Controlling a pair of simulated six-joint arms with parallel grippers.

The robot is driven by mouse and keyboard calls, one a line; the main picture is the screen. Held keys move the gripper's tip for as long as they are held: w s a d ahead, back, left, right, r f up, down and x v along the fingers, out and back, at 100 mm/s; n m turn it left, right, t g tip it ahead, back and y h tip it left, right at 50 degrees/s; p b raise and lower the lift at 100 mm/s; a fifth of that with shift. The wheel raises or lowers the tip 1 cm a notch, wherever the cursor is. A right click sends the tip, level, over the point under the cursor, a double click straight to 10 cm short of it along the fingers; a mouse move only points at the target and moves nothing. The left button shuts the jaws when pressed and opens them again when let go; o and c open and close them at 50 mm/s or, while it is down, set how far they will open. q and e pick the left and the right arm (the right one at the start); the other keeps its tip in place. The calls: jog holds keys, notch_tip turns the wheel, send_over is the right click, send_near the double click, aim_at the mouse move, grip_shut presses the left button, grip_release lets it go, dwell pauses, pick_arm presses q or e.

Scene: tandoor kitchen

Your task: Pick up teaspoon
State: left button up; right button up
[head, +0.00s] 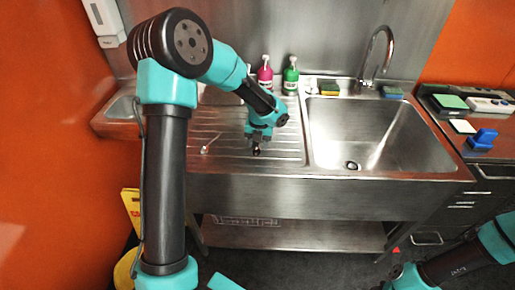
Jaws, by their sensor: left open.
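A small, thin, shiny thing that looks like the teaspoon (208,146) lies on the ribbed steel drainboard (285,152), left of the sink bowl. My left gripper (257,150) points down over the drainboard, to the right of the teaspoon and apart from it. It is open, and I see nothing between its fingers. My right gripper (396,277) is low at the bottom right, in front of the sink unit and far from the teaspoon. Its fingers are too small and dark to read.
The deep sink bowl (370,125) with a curved tap (380,50) is on the right. A pink bottle (265,75), a green bottle (290,75) and sponges (328,88) stand along the back. A side counter (468,140) holds a blue object (484,138).

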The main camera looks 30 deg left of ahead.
pick_arm(q)
jog(key=shift+c, duration=0.2)
dwell(0.3)
grip_shut()
dwell(0.3)
